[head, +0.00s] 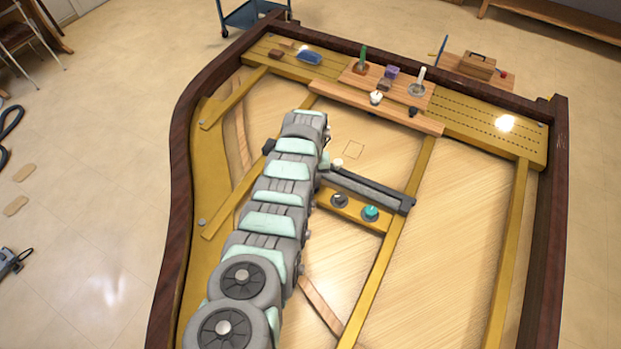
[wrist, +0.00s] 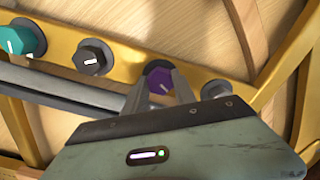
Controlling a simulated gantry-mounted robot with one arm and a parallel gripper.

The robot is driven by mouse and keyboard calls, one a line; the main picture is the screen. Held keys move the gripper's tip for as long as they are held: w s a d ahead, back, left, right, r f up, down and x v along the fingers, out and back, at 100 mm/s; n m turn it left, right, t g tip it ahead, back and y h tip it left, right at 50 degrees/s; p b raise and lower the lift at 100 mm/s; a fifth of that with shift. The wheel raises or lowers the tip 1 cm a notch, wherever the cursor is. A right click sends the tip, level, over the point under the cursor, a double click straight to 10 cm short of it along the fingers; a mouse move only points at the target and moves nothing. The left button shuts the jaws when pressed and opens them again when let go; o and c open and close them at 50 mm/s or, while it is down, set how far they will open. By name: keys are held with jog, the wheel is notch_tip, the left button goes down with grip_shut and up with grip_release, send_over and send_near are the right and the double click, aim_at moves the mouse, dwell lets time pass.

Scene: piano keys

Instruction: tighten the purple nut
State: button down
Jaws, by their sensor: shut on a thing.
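The purple nut (wrist: 160,78) sits on the gold metal bar (wrist: 128,62) in the wrist view, and a white mark shows on its face. My gripper (wrist: 157,85) is shut on it, with one finger on each side. The head view hides the purple nut and my fingertips behind my arm.
In the wrist view a dark grey nut (wrist: 92,57) and a teal nut (wrist: 25,40) sit left of the purple nut, and a grey knob (wrist: 214,88) sits right of it. A grey rail (wrist: 60,82) runs close alongside. A wooden board (head: 385,92) with small objects lies farther back.

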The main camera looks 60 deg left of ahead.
jog(key=m+b, duration=0.1)
jog(key=m, duration=0.4)
jog(key=shift+m, duration=0.3)
jog(key=m+b, duration=0.1)
jog(key=m, duration=0.2)
jog(key=shift+f, duration=0.1)
jog(key=shift+a+m+b, duration=0.1)
jog(key=shift+m+b, duration=0.55)
jog(key=shift+m, duration=0.75)
jog(key=c, duration=1)
grip_release()
